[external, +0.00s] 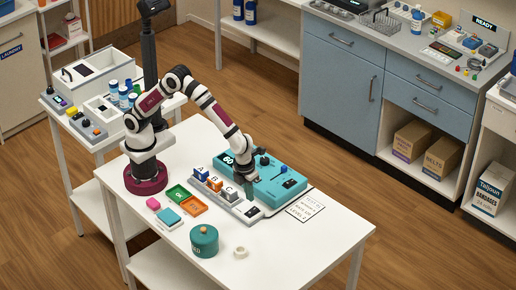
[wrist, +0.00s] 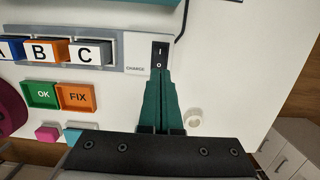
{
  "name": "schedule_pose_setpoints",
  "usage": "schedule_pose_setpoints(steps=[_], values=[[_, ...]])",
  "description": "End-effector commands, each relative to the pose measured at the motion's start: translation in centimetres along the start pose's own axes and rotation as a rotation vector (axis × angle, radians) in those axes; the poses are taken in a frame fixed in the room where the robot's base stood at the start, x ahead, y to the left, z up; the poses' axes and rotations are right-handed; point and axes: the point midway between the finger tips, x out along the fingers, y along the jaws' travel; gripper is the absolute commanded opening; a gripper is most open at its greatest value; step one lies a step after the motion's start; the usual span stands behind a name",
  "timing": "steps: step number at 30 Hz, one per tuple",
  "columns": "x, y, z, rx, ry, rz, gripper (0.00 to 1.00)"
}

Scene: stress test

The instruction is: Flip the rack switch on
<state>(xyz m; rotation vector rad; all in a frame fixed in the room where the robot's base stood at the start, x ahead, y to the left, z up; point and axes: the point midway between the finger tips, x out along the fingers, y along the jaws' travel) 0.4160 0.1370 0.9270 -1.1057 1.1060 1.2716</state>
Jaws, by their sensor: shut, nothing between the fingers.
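The rack (external: 222,193) is a long pale grey strip on the white table, holding blocks A, B and C. Its switch is a small black rocker marked I and O, beside the word CHARGE at the rack's right end in the wrist view (wrist: 160,51). In the external view the switch (external: 252,211) is small. My gripper (wrist: 161,74) is shut and empty, its green fingertips at the O end of the switch; I cannot tell if they touch it. In the external view my gripper (external: 250,196) points down over that end. Which side of the rocker is pressed is unclear.
A teal device (external: 283,183) with knobs and a slider stands just behind the rack. Green OK (wrist: 42,95) and orange FIX (wrist: 76,97) trays lie in front. A green lidded pot (external: 204,242) and a small cream ring (external: 240,252) stand nearer the front edge.

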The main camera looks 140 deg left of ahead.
Motion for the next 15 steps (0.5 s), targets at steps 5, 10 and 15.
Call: schedule_pose_setpoints(steps=[5, 10, 15], values=[[-4.4, -0.1, 0.0, 0.001, -0.001, -0.004, 0.0], [-7.3, 0.0, 0.0, 0.0, 0.0, -0.001, 0.0], [-8.5, 0.0, 0.0, 0.0, 0.0, 0.0, 0.0]])
